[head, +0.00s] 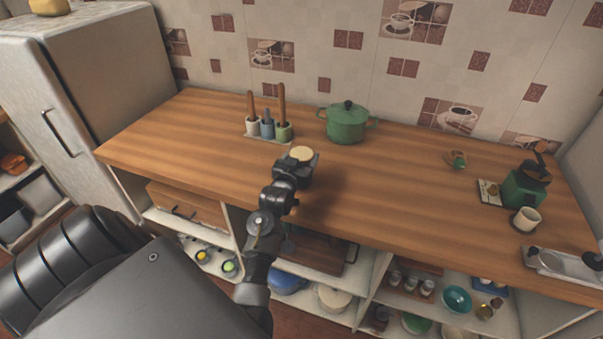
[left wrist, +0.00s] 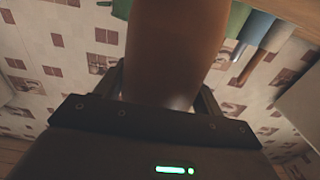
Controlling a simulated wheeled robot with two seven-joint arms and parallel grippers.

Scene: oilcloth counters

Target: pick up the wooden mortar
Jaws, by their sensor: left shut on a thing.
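The wooden mortar (head: 301,153) shows in the head view as a small pale round top at the end of my left arm, over the middle of the wooden counter. In the left wrist view its smooth brown side (left wrist: 175,45) fills the space between the fingers. My left gripper (head: 302,160) is shut on the mortar. Its two fingers stand either side of the brown body in the left wrist view. The mortar's base is hidden, so I cannot tell whether it touches the counter. My right gripper is not in view.
A green pot (head: 346,123) and a holder with several wooden-handled utensils (head: 267,127) stand behind the mortar. A green grinder (head: 525,185), a cup (head: 526,219) and a metal tray (head: 560,264) are at the right. The counter (head: 400,190) between is mostly clear.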

